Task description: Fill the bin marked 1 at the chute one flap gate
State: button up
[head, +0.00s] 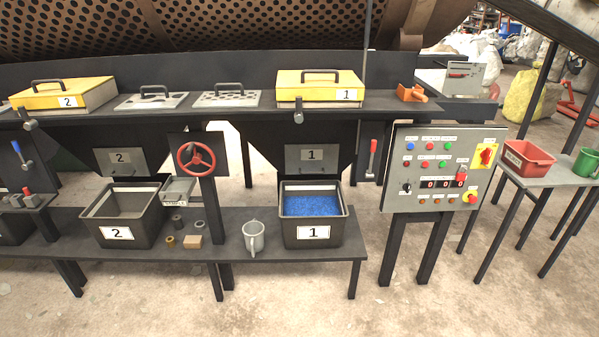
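The bin marked 1 (313,232) is a black bin on the low shelf, under the chute marked 1. Blue granular material (312,205) fills it to a little below its rim. The chute one flap gate (312,156) is a grey plate labelled 1 on the dark hopper above the bin. A lever with a red grip (372,158) stands upright to the right of that chute. Whether the gate is open or shut I cannot tell. My gripper is not in view.
Bin 2 (122,233) looks empty under chute 2 (120,161). A grey mug (254,237) stands close left of bin 1. A red handwheel (196,158) sits between the chutes. A control panel (440,168) stands right of bin 1. The floor in front is clear.

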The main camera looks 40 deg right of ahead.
aim_at(313, 158)
jog(key=u, duration=0.1)
jog(key=i, duration=1.15)
jog(key=z, duration=0.5)
